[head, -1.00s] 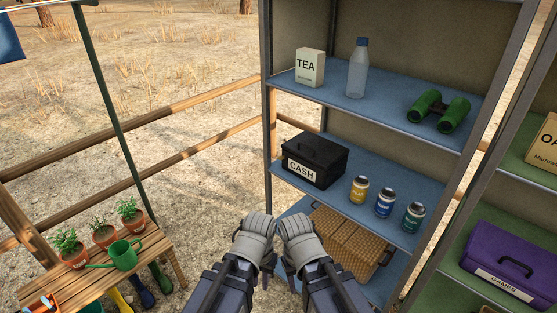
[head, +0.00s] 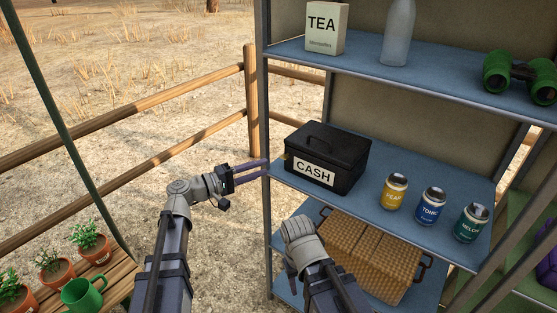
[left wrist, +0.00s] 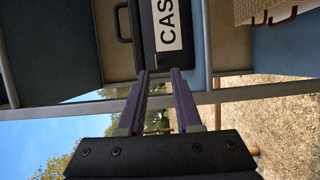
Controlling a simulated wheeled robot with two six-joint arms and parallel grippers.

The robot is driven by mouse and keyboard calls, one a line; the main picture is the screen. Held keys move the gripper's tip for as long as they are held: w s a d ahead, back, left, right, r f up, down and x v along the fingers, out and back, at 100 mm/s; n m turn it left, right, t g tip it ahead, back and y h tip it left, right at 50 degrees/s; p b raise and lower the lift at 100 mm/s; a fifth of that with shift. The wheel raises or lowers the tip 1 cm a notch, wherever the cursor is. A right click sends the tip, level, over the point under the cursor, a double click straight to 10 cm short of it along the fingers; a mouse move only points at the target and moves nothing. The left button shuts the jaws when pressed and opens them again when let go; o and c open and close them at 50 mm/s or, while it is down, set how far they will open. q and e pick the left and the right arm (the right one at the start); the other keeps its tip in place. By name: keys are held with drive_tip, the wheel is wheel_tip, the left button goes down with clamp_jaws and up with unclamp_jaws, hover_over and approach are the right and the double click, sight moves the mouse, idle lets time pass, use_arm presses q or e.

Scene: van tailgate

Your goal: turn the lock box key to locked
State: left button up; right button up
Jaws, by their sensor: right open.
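The lock box is a black box marked CASH (head: 330,158) with a handle on its lid, on the middle blue shelf. A small yellowish spot shows at its left edge; it is too small to tell whether it is the key. My left gripper (head: 266,169) is open and empty, its two purple fingers pointing right at the shelf's left edge, just left of the box. In the left wrist view the box (left wrist: 186,58) appears sideways beyond the open fingertips (left wrist: 161,73). My right gripper (head: 290,266) is low in front of the shelf unit, its fingers mostly hidden.
Yellow (head: 394,193), blue (head: 430,206) and green (head: 470,224) cans stand right of the box. A wicker basket (head: 372,262) is below. The shelf post (head: 266,120) stands beside my left fingers. Potted plants and a green watering can (head: 82,294) are at lower left.

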sight(285, 156)
use_arm(q)
drive_tip(key=shift+w+r+x, duration=0.15)
drive_tip(key=shift+x, duration=1.8)
drive_tip(key=shift+w+r+x, duration=0.1)
drive_tip(key=shift+r+x, duration=0.1)
drive_tip(key=shift+x, duration=1.7)
drive_tip(key=shift+a, duration=0.15)
clamp_jaws()
